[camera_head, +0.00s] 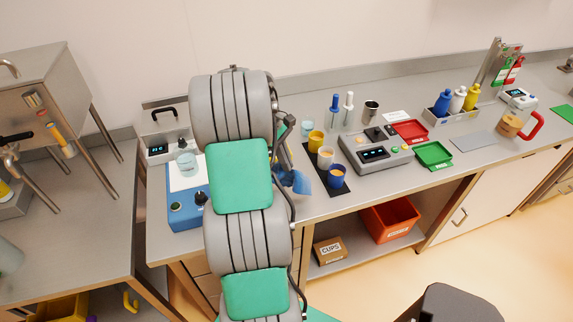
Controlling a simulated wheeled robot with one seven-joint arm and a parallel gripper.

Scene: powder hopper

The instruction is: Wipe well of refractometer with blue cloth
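A crumpled blue cloth (298,182) shows just right of my arm, near the counter's front edge. My gripper (286,165) is mostly hidden behind my arm, right above the cloth and seemingly at it. The view does not show its fingers clearly, so I cannot tell whether they hold the cloth. A grey bench instrument with a dark display (376,152), likely the refractometer, stands to the right on the counter. A small dark square part (375,134) sits on its top; I cannot make out the well for certain.
Yellow, white and blue cups (337,177) stand on a black mat between cloth and instrument. Red (411,131) and green (434,155) trays lie right of the instrument. Two tall bottles (348,108) and a metal cup (371,110) stand behind. A beaker (186,160) is at left.

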